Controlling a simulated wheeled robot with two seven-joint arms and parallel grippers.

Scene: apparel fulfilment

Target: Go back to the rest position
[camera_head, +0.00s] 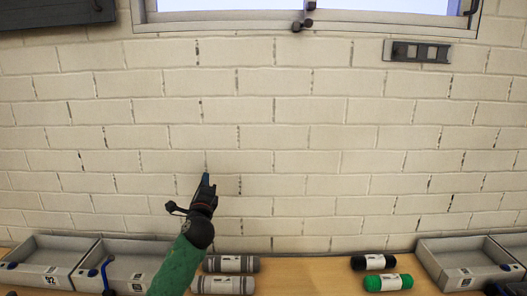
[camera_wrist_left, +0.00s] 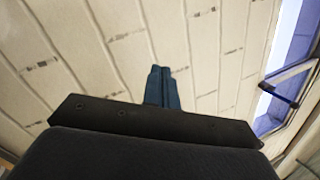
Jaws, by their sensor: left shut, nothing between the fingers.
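My left gripper (camera_head: 206,180) is raised in front of the brick wall, well above the table, with its arm in a green sleeve coming up from the bottom. Its fingers are together and hold nothing. In the left wrist view the two blue-grey fingers (camera_wrist_left: 161,86) lie side by side against the wall. My right gripper does not show clearly; only a dark piece shows at the bottom right corner of the head view.
The wooden table (camera_head: 305,275) runs along the bottom. Two grey rolls (camera_head: 231,264) lie near the middle. A black roll (camera_head: 373,262) and a green roll (camera_head: 388,282) lie to the right. Grey trays stand at left (camera_head: 50,245) and right (camera_head: 465,245). A window (camera_head: 330,20) is above.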

